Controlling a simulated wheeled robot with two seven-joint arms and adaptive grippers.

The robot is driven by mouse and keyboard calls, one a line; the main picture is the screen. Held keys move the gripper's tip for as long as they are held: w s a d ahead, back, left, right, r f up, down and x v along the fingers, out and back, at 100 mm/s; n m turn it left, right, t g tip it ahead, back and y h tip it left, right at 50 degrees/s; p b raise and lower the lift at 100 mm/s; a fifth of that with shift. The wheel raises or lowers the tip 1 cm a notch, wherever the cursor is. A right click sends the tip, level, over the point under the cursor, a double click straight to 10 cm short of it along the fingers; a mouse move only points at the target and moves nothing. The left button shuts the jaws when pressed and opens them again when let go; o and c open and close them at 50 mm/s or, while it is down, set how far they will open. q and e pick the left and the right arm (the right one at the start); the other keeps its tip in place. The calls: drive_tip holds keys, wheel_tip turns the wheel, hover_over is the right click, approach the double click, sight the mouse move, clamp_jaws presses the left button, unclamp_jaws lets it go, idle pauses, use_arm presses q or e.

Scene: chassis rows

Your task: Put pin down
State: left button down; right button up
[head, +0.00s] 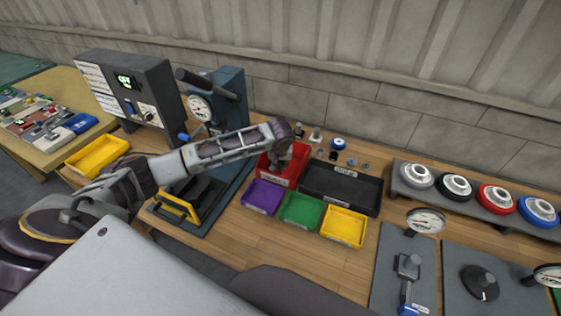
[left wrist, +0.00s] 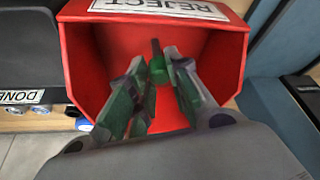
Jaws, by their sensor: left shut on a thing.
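A small dark green pin (left wrist: 157,66) with a narrow darker top shows between my left fingertips in the left wrist view. My left gripper (left wrist: 154,75) is shut on it, inside the mouth of the red bin (left wrist: 228,72) marked REJECT. I cannot tell whether the pin touches the bin's floor. In the head view my left gripper (head: 282,156) points down into the red bin (head: 292,178), and the arm hides the pin there. The black tray (head: 340,190) marked DONE stands beside the red bin. My right gripper is not in view.
Purple (head: 262,197), green (head: 301,210) and yellow (head: 344,226) bins stand in front. A blue press (head: 232,95) stands left of the red bin. Small parts stand behind the bins. Gauge fixtures (head: 408,265) and a rack of coloured discs (head: 475,190) are at the right.

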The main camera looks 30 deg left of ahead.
use_arm(q)
drive_tip(key=c, duration=1.3)
unclamp_jaws()
drive_tip(key=v, duration=1.2)
